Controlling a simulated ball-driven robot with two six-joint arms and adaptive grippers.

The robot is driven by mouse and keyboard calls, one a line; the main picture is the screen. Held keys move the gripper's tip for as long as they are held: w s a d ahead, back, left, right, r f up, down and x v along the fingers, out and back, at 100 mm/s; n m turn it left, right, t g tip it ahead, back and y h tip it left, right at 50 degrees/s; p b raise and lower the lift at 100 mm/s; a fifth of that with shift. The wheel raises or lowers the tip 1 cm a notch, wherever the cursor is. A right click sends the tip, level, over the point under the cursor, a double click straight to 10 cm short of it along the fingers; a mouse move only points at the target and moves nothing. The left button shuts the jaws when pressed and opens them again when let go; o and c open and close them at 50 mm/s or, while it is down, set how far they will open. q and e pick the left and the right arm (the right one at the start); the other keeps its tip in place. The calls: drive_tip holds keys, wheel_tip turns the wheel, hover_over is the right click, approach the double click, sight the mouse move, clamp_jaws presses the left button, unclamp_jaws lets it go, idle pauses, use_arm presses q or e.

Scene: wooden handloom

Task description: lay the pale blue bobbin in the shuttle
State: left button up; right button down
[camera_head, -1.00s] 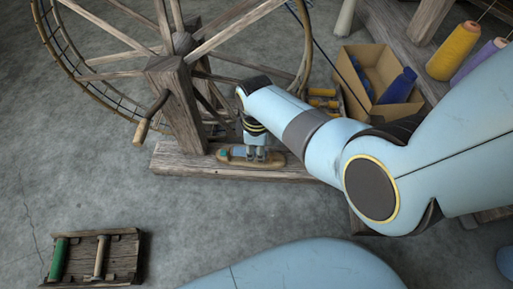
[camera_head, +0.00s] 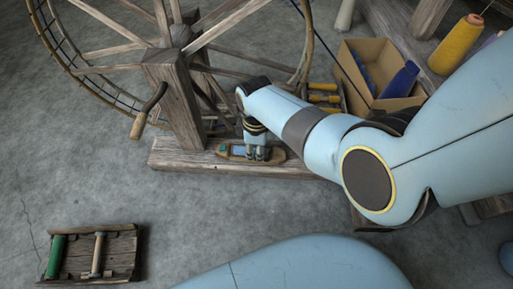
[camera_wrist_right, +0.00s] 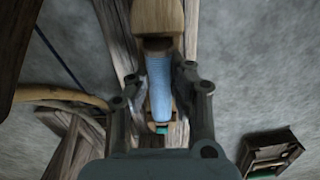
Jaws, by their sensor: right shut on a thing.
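The pale blue bobbin (camera_wrist_right: 160,88) shows in the right wrist view between the fingers of my right gripper (camera_wrist_right: 159,82), which is shut on it. The bobbin is lined up lengthwise with the wooden shuttle (camera_wrist_right: 157,18). It is at the shuttle's hollow; I cannot tell whether it rests on the bottom or is held just above. In the head view my right gripper (camera_head: 262,152) points down at the shuttle (camera_head: 224,153), which lies on the wheel's plank base. A bit of the bobbin (camera_head: 238,150) shows left of the fingers. My left gripper is out of view.
The spinning wheel's post (camera_head: 172,100) and crank (camera_head: 148,112) stand left of the gripper. A cardboard box (camera_head: 352,65) with blue spools is behind right. A wooden tray (camera_head: 118,262) holding a green bobbin (camera_head: 56,257) lies front left. The floor between is clear.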

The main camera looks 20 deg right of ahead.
drive_tip(key=c, duration=1.2)
unclamp_jaws()
wheel_tip(320, 180, up, 8)
drive_tip(key=shift+f, duration=0.25)
